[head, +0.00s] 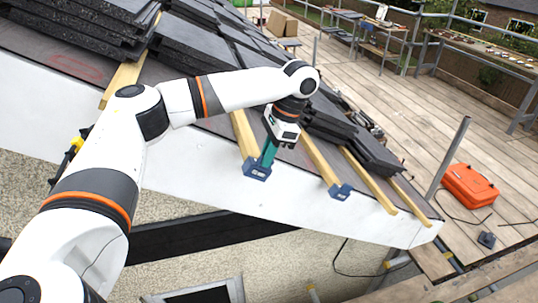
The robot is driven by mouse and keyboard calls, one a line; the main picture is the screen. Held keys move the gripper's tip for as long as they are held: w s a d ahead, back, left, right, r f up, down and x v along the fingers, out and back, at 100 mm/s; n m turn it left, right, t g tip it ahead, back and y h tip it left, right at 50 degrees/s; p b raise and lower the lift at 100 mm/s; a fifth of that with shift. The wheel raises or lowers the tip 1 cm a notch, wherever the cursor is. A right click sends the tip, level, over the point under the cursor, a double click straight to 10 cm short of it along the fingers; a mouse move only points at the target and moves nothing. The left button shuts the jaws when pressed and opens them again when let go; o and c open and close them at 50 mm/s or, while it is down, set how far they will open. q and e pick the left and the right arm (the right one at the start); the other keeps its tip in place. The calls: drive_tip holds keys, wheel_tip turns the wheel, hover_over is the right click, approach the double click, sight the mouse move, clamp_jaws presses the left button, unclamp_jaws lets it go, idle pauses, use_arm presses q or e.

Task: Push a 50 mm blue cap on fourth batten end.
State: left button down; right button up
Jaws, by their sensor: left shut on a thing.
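My left gripper (267,155), with teal fingers, points down at the lower roof edge. It is shut on a blue cap (256,173) at the lower end of a wooden batten (243,133). The fingers hide part of the cap, so I cannot tell how far it sits on the batten. Another blue cap (340,191) is on the end of the batten to the right (318,162). Two battens further right, one (369,181) and the outermost (409,199), show bare ends. My right gripper is not in view.
Dark tiles lie stacked on the upper roof (200,45), with more tiles (350,140) right of my wrist. A white board (200,180) runs below the batten ends. An orange case (470,186) and cables lie on the plank deck at right, beside a grey post (447,157).

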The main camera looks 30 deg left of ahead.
use_arm(q)
drive_tip(key=shift+w+a, duration=0.2)
drive_tip(key=shift+a, duration=0.05)
idle(0.7)
drive_tip(key=shift+w+a, duration=0.1)
drive_tip(key=shift+a, duration=0.05)
drive_tip(key=shift+w+a, duration=0.2)
drive_tip(key=shift+w, duration=0.05)
drive_tip(key=shift+w+a, duration=0.2)
drive_tip(key=shift+a, duration=0.05)
idle(0.6)
drive_tip(key=shift+w+a, duration=0.15)
drive_tip(key=shift+a, duration=0.1)
drive_tip(key=shift+w+a, duration=0.35)
drive_tip(key=shift+a, duration=0.05)
idle(1.1)
drive_tip(key=c, duration=1.4)
unclamp_jaws()
